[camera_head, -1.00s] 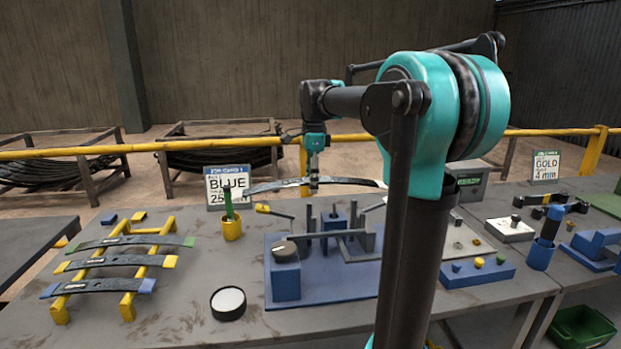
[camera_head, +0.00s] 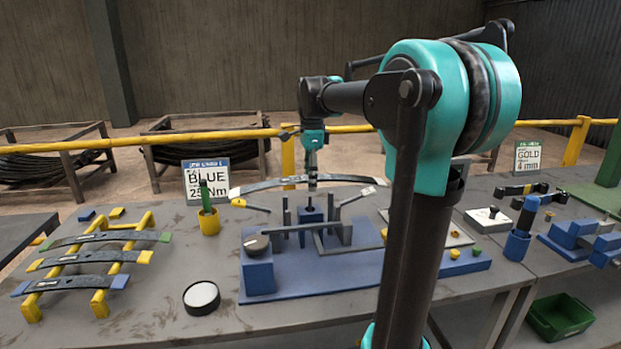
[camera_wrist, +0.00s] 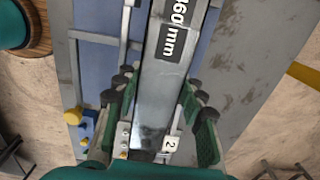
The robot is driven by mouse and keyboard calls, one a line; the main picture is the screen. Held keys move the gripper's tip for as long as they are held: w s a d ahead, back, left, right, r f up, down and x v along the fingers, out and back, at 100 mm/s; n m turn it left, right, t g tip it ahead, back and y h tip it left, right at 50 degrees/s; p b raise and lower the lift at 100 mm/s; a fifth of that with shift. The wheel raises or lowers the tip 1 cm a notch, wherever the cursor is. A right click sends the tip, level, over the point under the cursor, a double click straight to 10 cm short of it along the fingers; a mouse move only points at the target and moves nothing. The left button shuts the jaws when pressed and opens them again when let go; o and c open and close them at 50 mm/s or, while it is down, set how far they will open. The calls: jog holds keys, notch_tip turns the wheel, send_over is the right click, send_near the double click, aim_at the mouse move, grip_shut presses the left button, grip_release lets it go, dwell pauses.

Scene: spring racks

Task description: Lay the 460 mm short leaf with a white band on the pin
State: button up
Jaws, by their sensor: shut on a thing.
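My gripper (camera_head: 312,176) is shut on the long grey 460 mm leaf (camera_head: 262,184), which has white at its left end. The leaf is held level, crosswise above the blue fixture (camera_head: 350,279). In the wrist view the leaf (camera_wrist: 168,85) lies between the green fingers of my gripper (camera_wrist: 157,95), with its "460 mm" label showing. A small blue block (camera_head: 312,214) in the middle of the fixture stands below the gripper. The pin itself is too small to make out. The leaf looks clear of the fixture's posts.
A yellow rack (camera_head: 32,310) with several leaves stands at the left. A yellow cup (camera_head: 209,222) with a green tool, a BLUE card (camera_head: 206,182) and a round white-topped pot (camera_head: 201,297) are nearby. Upright grey posts and bars surround the block.

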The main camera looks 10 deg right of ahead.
aim_at(310, 197)
jog(key=shift+f, duration=2.2)
jog(key=shift+s+f, duration=0.1)
jog(key=shift+f, duration=1.25)
dwell(0.4)
jog(key=o, duration=0.9)
jog(key=shift+f, duration=0.1)
jog(key=shift+c, duration=0.2)
jog(key=o, duration=0.5)
jog(key=shift+o, duration=0.2)
jog(key=o, duration=0.5)
jog(key=shift+r, duration=3.55)
